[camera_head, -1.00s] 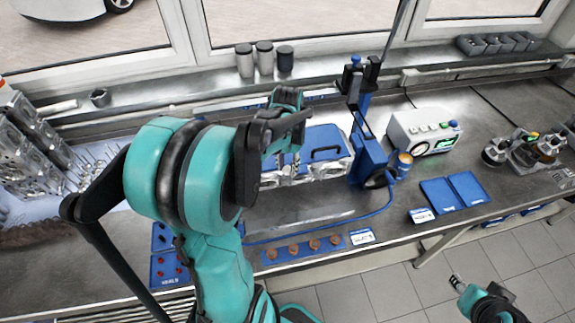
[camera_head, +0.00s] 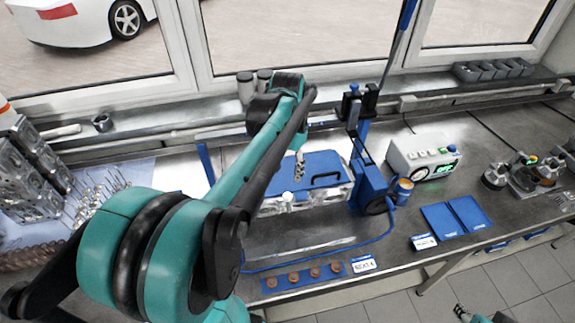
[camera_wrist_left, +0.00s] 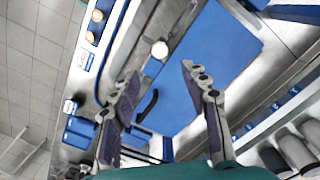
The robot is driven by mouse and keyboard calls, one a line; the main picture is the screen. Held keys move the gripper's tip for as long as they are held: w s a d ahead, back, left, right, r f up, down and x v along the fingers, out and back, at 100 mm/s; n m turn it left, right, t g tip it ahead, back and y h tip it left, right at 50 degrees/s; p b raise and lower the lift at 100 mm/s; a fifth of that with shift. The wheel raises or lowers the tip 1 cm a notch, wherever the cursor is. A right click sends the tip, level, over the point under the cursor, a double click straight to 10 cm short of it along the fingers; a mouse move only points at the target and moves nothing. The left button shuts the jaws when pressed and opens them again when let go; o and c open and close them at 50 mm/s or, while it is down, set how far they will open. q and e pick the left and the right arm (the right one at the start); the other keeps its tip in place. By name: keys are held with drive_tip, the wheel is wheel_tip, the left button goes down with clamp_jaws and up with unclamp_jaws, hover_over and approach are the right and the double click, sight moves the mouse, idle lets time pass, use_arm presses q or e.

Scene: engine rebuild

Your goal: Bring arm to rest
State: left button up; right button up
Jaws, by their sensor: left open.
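My left arm reaches up across the head view. Its gripper (camera_head: 299,166) hangs over the blue-covered metal block (camera_head: 325,160) on the bench, largely hidden behind the forearm. In the left wrist view, the two fingers of the left gripper (camera_wrist_left: 158,85) stand wide apart with nothing between them. The blue cover (camera_wrist_left: 205,50) and its black handle lie beyond the fingers. Only the tip of my right gripper (camera_head: 461,311) shows at the bottom right edge, away from the bench; its jaws are too small to tell.
A blue press (camera_head: 370,170) stands just right of the block. A green-lit white device (camera_head: 422,153) and blue mats (camera_head: 455,216) lie further right. A blue strip with brown discs (camera_head: 303,276) is at the front edge. Metal engine parts (camera_head: 30,165) stand at left.

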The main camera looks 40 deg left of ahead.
use_arm(q)
drive_tip(key=shift+r, duration=0.65)
drive_tip(key=s+d+f+t+b, duration=0.3)
drive_tip(key=d+f+b, duration=0.4)
drive_tip(key=d+f, duration=0.2)
drive_tip(key=s+d+f+m+t+b, duration=0.1)
drive_tip(key=s+d+f+t+b, duration=0.2)
drive_tip(key=d+f+b, duration=0.5)
wheel_tip(320, 180, down, 3)
drive_tip(key=shift+d+f+t+b, duration=0.1)
drive_tip(key=shift+d+t+b, duration=0.25)
drive_tip(key=shift+t, duration=0.25)
drive_tip(key=shift+s, duration=0.1)
